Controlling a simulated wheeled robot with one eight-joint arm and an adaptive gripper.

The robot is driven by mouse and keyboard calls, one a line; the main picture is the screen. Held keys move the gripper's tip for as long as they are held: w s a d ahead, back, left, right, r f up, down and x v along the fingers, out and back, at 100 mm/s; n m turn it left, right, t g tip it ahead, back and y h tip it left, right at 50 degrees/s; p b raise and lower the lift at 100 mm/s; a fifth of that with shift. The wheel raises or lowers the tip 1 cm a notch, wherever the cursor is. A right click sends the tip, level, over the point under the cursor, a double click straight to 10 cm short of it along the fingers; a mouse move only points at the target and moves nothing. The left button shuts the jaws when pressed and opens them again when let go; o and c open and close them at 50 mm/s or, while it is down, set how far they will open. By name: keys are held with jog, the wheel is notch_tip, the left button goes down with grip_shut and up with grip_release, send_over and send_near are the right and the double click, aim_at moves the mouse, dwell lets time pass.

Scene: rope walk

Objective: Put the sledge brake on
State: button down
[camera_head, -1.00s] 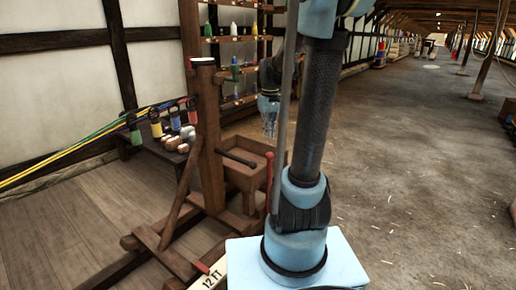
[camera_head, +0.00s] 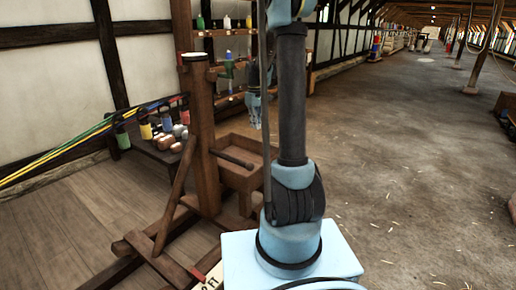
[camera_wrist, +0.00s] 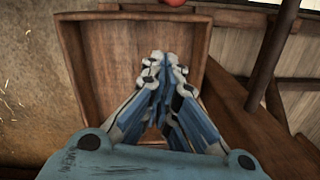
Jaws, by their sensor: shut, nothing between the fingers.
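The wooden sledge has an upright post (camera_head: 201,130), a slanted brace and a shallow open box (camera_head: 238,177) on its right. My gripper (camera_head: 256,125) is shut and empty, pointing down above the box. In the wrist view its closed fingers (camera_wrist: 165,75) show over the box (camera_wrist: 195,20), whose floor looks bare. A red rounded end (camera_wrist: 172,3), perhaps of the brake lever, shows at the top edge of the wrist view, beyond the box's far rim and apart from the fingers.
A dark bar (camera_head: 232,158) crosses by the box. A rack of bobbins (camera_head: 228,35) stands behind. A marked board (camera_head: 211,279) lies at the sledge's foot. The floor to the right is open.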

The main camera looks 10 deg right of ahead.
jog(key=shift+w+a, duration=0.1)
jog(key=shift+a, duration=0.15)
jog(key=shift+f, duration=0.1)
jog(key=s+d+f, duration=0.2)
jog(key=s+f, duration=0.2)
jog(key=f, duration=0.6)
jog(key=shift+f, duration=0.3)
